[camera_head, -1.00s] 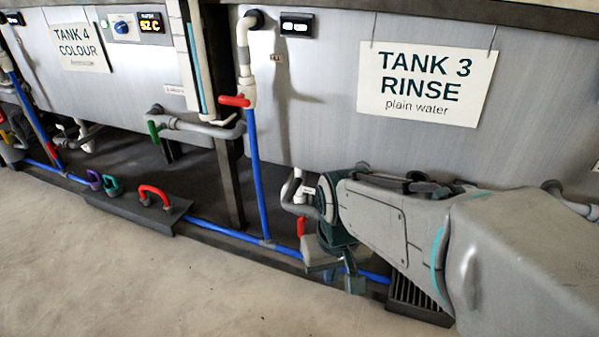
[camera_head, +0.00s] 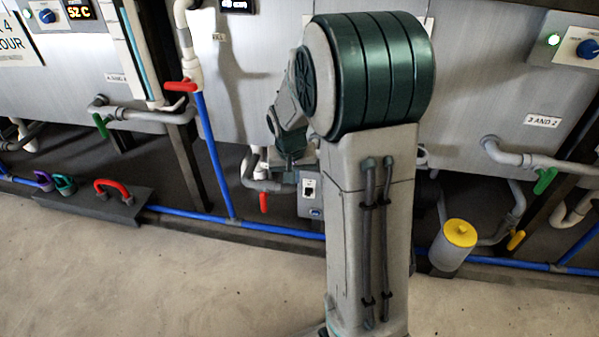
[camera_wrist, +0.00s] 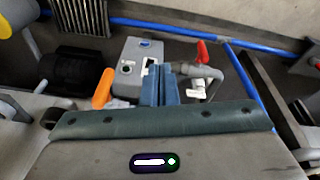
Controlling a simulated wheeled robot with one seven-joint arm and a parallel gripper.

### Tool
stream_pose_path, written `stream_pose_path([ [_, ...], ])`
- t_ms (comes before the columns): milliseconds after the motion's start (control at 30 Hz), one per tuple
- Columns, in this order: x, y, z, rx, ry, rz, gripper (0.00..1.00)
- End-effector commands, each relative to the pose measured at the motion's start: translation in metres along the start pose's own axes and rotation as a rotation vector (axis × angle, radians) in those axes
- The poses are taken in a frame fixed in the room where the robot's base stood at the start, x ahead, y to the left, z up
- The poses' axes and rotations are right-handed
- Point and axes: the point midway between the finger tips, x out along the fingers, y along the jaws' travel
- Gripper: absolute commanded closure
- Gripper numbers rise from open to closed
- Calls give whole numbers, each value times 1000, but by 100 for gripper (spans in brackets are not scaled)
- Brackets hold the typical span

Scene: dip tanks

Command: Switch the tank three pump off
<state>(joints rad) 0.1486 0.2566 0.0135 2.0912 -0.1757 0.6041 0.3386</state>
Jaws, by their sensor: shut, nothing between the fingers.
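A grey pump box (camera_head: 312,203) stands low under the tank whose front is largely behind my arm. Its face shows a dark switch or socket on a white plate and a small blue round part. In the wrist view the box (camera_wrist: 134,60) lies just beyond my gripper (camera_wrist: 159,76), whose blue-grey fingers are shut and empty. The fingertips overlap the white plate, so I cannot tell whether they touch it or what position the switch is in. In the head view my own arm hides the fingers.
An orange handle (camera_wrist: 103,88) and a black motor-like cylinder (camera_wrist: 76,69) sit left of the box in the wrist view. A red valve handle (camera_head: 263,201) and grey pipes are close by. A yellow-capped canister (camera_head: 455,246) stands right. The floor in front is clear.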

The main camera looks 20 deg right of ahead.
Motion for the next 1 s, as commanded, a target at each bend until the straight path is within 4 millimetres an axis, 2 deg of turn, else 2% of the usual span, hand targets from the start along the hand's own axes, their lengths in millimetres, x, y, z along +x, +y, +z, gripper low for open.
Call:
stream_pose_path([
  [33, 13, 4, -17, 28, 1, 7, 100],
  [200, 64, 16, -64, 122, 32, 16, 100],
  [333, 103, 26, -89, 183, 53, 16, 100],
  [500, 138, 35, -105, 235, 70, 13, 100],
  [667, 152, 38, -110, 254, 77, 10, 100],
  [1000, 154, 38, -111, 255, 78, 10, 100],
])
